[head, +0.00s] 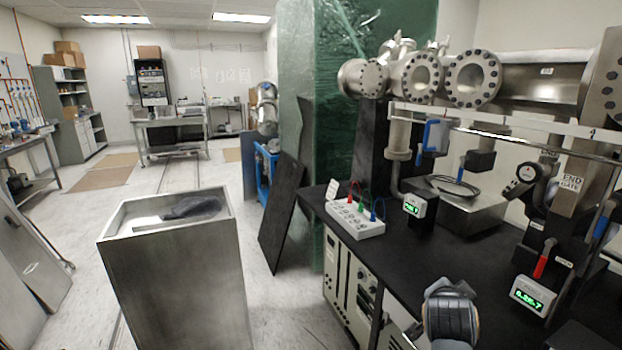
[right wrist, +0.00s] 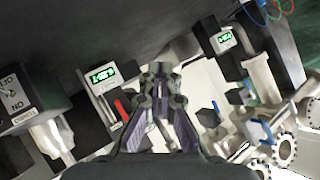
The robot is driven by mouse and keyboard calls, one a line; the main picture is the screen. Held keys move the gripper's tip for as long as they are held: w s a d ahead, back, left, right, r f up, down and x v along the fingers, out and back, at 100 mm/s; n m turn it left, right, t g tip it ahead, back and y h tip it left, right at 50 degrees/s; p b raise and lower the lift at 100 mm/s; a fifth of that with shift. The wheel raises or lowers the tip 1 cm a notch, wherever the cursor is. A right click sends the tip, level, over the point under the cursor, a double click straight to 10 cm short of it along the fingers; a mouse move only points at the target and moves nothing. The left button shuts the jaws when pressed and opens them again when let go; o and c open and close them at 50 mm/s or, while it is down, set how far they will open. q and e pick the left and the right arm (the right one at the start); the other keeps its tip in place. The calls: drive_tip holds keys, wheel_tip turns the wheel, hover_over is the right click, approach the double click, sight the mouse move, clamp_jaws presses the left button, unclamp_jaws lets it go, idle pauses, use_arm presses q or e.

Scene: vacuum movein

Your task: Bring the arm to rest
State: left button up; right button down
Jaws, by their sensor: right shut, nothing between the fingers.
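My right gripper (right wrist: 157,74) shows in the right wrist view with its fingers drawn together and nothing between them. It points towards the bench equipment, apart from the green-lit gauges and the valves around it. In the head view, a dark rounded link of my right arm shows at the bottom right, over the front of the black bench (head: 400,255). The fingers of that gripper are hidden there. My left gripper is in neither view.
On the bench are a white box with coloured leads (head: 355,217), a gauge (head: 414,206), another gauge (head: 530,295) and a red valve handle (head: 545,258). Steel flanged pipes (head: 472,78) hang above. An open metal bin (head: 178,285) stands left of the bench, with clear floor beyond.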

drive_tip(key=s+a+f+n+g+y, duration=0.3)
drive_tip(key=s+f+n, duration=0.4)
drive_tip(key=s+f, duration=0.45)
drive_tip(key=s+a+f+n+g+y, duration=0.2)
drive_tip(key=s+a+f+n+g, duration=0.15)
drive_tip(key=s+f+n, duration=0.6)
drive_tip(key=s+d+f+m+g+b, duration=0.1)
drive_tip(key=s+d+f+b, duration=0.15)
drive_tip(key=f, duration=1.35)
drive_tip(key=s+d+f+m+b, duration=0.1)
drive_tip(key=s+f+m+b, duration=0.15)
drive_tip(key=f, duration=1.45)
drive_tip(key=s+f+g+b, duration=0.2)
drive_tip(key=s+f+b, duration=0.3)
drive_tip(key=s+f, duration=1.4)
wheel_tip(320, 180, up, 12)
drive_tip(key=p, duration=1.4)
drive_tip(key=shift+s+d+r+n+y+p, duration=0.15)
drive_tip(key=shift+d+r+n+y+p, duration=0.15)
drive_tip(key=shift+d, duration=0.15)
drive_tip(key=shift+f+t, duration=0.1)
drive_tip(key=shift+t, duration=0.15)
